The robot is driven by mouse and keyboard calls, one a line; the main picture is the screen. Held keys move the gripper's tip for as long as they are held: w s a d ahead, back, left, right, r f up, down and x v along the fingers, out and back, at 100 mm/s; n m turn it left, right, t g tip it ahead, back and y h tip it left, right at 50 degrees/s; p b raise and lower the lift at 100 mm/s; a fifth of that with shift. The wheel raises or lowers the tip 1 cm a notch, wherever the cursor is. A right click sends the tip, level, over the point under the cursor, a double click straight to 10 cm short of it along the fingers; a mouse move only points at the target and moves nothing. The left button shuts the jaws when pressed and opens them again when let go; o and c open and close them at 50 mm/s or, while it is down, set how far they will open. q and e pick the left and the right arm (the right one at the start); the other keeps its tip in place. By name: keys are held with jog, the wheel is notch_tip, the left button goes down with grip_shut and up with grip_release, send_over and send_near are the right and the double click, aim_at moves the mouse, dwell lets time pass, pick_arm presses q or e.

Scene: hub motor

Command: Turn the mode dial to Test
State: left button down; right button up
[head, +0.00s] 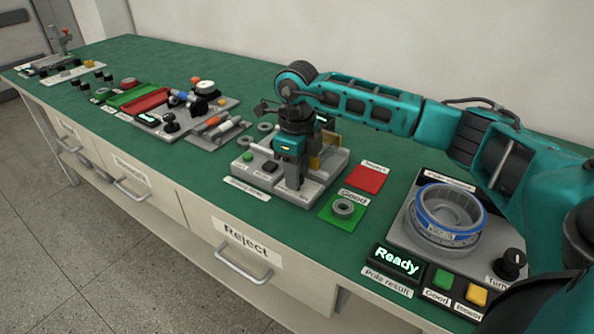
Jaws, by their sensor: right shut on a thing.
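My right gripper (293,183) points straight down over the grey station (316,190) in the middle of the bench. Its fingers are shut low at the station's front part, on what seems to be the mode dial. The dial itself is hidden by the fingers, so its setting cannot be read. A green button (248,156) and a black knob or button (268,167) sit on the station just left of the fingers. My left gripper is not in view.
Right of the station lie a red pad (366,178) and a green pad (340,222) with a grey ring (343,208). Further right stands a fixture with a blue-rimmed ring (448,208), a black turn knob (510,263) and a display (397,260) reading Ready. More stations fill the left.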

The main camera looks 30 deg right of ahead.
jog(key=n, duration=0.6)
jog(key=shift+n, duration=0.3)
jog(key=n, duration=0.4)
jog(key=shift+b, duration=0.4)
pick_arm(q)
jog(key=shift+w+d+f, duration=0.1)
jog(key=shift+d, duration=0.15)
pick_arm(e)
jog(key=shift+n, duration=0.7)
jog(key=o, duration=1)
jog(key=shift+o, duration=0.2)
pick_arm(q)
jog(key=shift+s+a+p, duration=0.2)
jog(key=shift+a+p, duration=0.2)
jog(key=shift+p, duration=0.25)
pick_arm(e)
notch_tip(320, 180, up, 13)
